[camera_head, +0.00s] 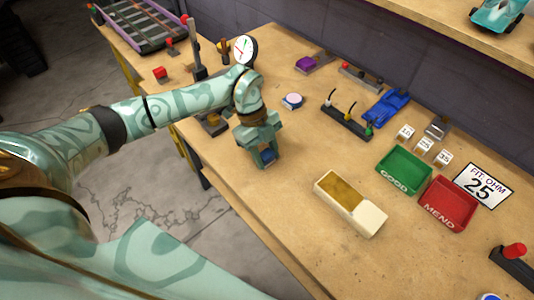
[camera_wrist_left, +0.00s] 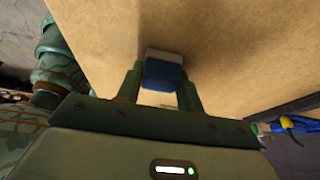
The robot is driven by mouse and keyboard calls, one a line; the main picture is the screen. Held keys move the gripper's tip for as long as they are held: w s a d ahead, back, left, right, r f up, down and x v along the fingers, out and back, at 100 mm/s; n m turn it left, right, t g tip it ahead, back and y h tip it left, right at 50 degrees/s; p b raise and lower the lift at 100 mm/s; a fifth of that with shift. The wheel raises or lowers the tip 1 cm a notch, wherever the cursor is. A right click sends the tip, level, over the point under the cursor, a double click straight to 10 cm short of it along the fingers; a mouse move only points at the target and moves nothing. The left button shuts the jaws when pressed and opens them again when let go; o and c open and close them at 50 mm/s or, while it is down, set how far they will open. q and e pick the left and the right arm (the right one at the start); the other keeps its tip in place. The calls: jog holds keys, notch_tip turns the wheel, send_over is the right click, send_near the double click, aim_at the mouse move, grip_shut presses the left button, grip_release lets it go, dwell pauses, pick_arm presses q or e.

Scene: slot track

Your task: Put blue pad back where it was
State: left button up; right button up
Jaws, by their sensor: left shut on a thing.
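My left gripper (camera_head: 264,160) is shut on the blue pad, over the left part of the workbench. Only a small dark blue bit of the pad (camera_head: 268,156) shows between the fingers in the head view. In the left wrist view the pad (camera_wrist_left: 164,70) is a small block, blue with a white-grey upper part, between the two fingertips of the gripper (camera_wrist_left: 162,88). I cannot tell whether the pad touches the bench top. My right gripper is not in view.
A dial gauge (camera_head: 245,50) stands behind. Bench between gripper and cream box is clear.

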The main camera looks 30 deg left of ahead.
pick_arm(q)
jog(key=shift+r, duration=0.1)
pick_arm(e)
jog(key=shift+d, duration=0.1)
pick_arm(q)
jog(key=o, duration=0.8)
jog(key=shift+c, duration=0.2)
jog(key=shift+o, duration=0.9)
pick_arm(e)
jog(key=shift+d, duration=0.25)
pick_arm(q)
jog(key=p+v, duration=0.2)
jog(key=v, duration=1)
jog(key=shift+p, duration=0.35)
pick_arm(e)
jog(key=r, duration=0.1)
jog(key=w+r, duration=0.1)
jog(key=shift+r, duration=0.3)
pick_arm(q)
jog(key=shift+r, duration=0.1)
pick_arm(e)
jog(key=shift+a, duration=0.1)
